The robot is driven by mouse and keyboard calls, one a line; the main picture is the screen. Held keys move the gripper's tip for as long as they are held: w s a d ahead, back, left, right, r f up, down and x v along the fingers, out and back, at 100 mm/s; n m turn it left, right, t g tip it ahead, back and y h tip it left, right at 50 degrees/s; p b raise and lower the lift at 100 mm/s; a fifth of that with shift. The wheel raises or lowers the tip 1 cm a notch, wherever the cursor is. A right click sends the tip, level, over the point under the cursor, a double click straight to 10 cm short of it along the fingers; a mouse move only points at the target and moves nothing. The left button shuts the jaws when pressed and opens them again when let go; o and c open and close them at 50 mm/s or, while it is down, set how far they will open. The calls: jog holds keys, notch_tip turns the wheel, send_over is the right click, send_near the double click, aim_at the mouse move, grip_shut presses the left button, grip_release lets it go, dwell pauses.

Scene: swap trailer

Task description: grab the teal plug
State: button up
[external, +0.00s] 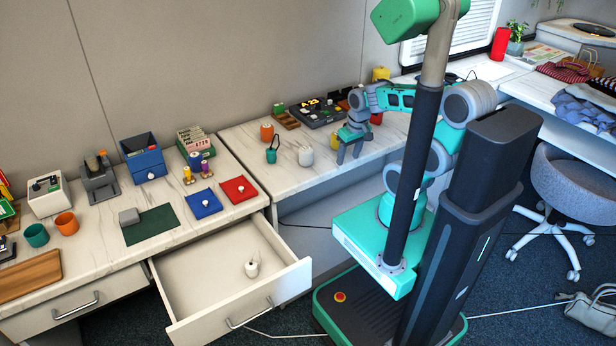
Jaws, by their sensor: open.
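A small teal piece with a dark loop on top (271,156) stands on the right-hand marble-topped desk, near its left end; it looks like the teal plug, but it is too small to be sure. My gripper (349,156) points down over the same desk, to the right of it and apart from it. Its fingers are open and nothing shows between them. A white plug-like piece (306,156) stands between the teal piece and my gripper.
An orange cup (267,132) stands behind the teal piece, and a dark control panel (322,113) lies further back. An open drawer (190,290) holding a white piece (252,268) juts out at the front. A teal cup (36,235) stands on the left desk.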

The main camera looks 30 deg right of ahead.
jog(key=shift+o, duration=0.3)
dwell(0.4)
jog(key=w+d+r+t+h, duration=0.1)
jog(key=w+d+r, duration=0.3)
jog(key=w+d, duration=0.1)
jog(key=w+a+t, duration=0.1)
jog(key=w+a, duration=0.1)
jog(key=w+a+n+t, duration=0.1)
jog(key=w+a, duration=0.1)
jog(key=w, duration=0.1)
jog(key=shift+a+y, duration=0.15)
jog(key=shift+y, duration=0.25)
jog(key=w+a+r+n+t+y, duration=0.1)
jog(key=w+a+n+t+y, duration=0.25)
jog(key=a, duration=0.65)
jog(key=n+t+y, duration=0.2)
jog(key=y, duration=0.2)
send_near(265, 161)
jog(key=shift+g+h, duration=0.25)
jog(key=r, duration=0.1)
jog(key=w+a+r, duration=0.1)
jog(key=w+r, duration=0.1)
jog(key=shift+w+a, duration=0.15)
jog(key=shift+a, duration=0.15)
jog(key=x, duration=0.7)
jog(key=shift+w+d+f, duration=0.1)
jog(key=shift+w+f, duration=0.05)
jog(key=shift+f, duration=0.1)
jog(key=shift+c, duration=0.3)
grip_shut()
